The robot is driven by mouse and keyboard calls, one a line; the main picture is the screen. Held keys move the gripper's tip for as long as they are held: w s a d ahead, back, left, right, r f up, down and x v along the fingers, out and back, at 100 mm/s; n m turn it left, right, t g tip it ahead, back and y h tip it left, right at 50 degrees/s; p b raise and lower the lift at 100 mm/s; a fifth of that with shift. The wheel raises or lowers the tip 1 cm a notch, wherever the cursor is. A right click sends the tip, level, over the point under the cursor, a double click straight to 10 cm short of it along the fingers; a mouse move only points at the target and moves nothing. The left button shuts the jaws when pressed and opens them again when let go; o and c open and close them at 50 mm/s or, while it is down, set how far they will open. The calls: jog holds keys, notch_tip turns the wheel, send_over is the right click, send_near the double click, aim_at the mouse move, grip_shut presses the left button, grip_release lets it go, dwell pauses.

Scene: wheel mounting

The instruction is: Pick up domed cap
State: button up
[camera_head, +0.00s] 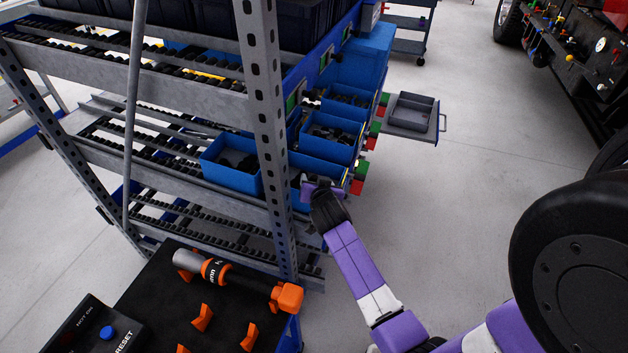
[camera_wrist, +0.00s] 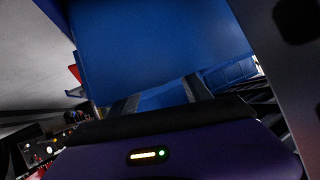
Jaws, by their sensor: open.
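No domed cap can be made out for certain in either view. Dark small parts lie in the blue bins of the rack, such as the front left bin (camera_head: 232,176) and the middle bin (camera_head: 328,138), too small to tell apart. My gripper (camera_head: 307,182) is at the rack's front, by the lowest blue bin at the right upright, which it partly hides. In the wrist view the two fingers of my gripper (camera_wrist: 160,98) stand apart with nothing seen between them. A blue bin wall (camera_wrist: 165,45) fills the picture just beyond and above them.
The rack's perforated metal upright (camera_head: 268,130) stands close left of my gripper; it also looms at the right of the wrist view (camera_wrist: 290,60). An orange-and-grey power tool (camera_head: 225,272) lies on a black bench. A large black wheel (camera_head: 580,265) is at right. Floor between is clear.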

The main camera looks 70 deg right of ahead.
jog(key=shift+w+d+f, duration=0.2)
jog(key=shift+d+f, duration=0.05)
jog(key=shift+d, duration=0.1)
grip_shut()
jog(key=shift+r, duration=0.1)
